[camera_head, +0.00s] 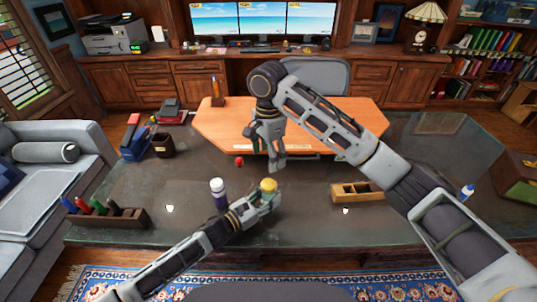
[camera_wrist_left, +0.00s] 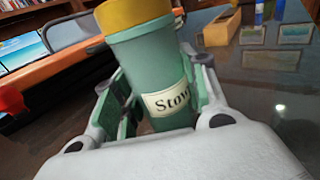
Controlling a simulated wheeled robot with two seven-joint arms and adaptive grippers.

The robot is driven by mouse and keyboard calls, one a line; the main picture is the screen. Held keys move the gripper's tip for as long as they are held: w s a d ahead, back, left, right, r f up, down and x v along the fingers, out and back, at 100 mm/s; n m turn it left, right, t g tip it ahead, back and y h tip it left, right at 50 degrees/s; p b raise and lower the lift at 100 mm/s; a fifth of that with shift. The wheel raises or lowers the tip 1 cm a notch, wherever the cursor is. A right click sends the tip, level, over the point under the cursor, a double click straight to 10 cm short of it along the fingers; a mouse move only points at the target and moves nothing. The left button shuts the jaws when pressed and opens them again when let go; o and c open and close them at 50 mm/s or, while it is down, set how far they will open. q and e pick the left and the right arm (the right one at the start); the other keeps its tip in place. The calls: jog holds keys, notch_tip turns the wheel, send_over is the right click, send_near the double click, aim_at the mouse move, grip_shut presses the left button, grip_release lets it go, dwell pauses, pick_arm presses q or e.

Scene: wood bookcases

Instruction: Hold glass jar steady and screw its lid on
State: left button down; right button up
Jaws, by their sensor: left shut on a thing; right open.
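The jar (camera_wrist_left: 150,88) is green-tinted with a cream label that starts "Sto", and it stands between the fingers of my left gripper (camera_head: 262,203). My left gripper is shut on it, low over the dark desk. The yellow lid (camera_wrist_left: 132,14) sits on the jar's mouth, and it also shows in the head view (camera_head: 268,184). I cannot tell how tightly it is seated. My right gripper (camera_head: 277,167) is open and empty, pointing down just beyond and above the lid, apart from it.
A wooden tray (camera_head: 372,191) is to the right, a pen caddy (camera_head: 128,218) at the left front. The dark glass desk (camera_head: 310,225) is mostly clear in front.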

pick_arm(q)
jog(key=c, duration=0.7)
grip_release()
jog(key=shift+s+a, duration=0.15)
jog(key=shift+v, duration=5.85)
